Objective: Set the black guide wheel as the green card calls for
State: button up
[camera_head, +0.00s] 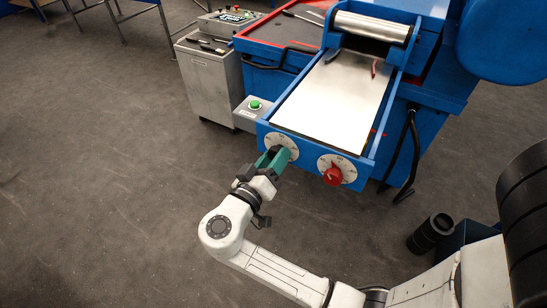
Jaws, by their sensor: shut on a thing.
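My gripper (277,154), with green fingers, reaches up to the left white dial (290,142) on the blue front panel of the machine. It is shut on the wheel at the middle of this dial, taken to be the black guide wheel. The fingers hide the wheel, so its colour and pointing direction cannot be made out. Only the upper and right part of the dial shows, and its marks are too small to read. I cannot pick out a green card for certain.
A second white dial (350,168) with a red wheel (333,176) sits close to the right on the same panel. A grey box with a green button (255,104) stands to the left. Above lies a metal plate (335,95) with a roller (372,27). The floor at left is clear.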

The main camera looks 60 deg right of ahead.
jog(key=shift+r+n+p, duration=0.1)
jog(key=shift+n+p, duration=0.75)
jog(key=shift+n, duration=1.55)
jog(key=o, duration=1)
jog(key=shift+o, duration=0.2)
jog(key=a+b, duration=0.3)
jog(key=a, duration=0.8)
jog(key=shift+s, duration=0.15)
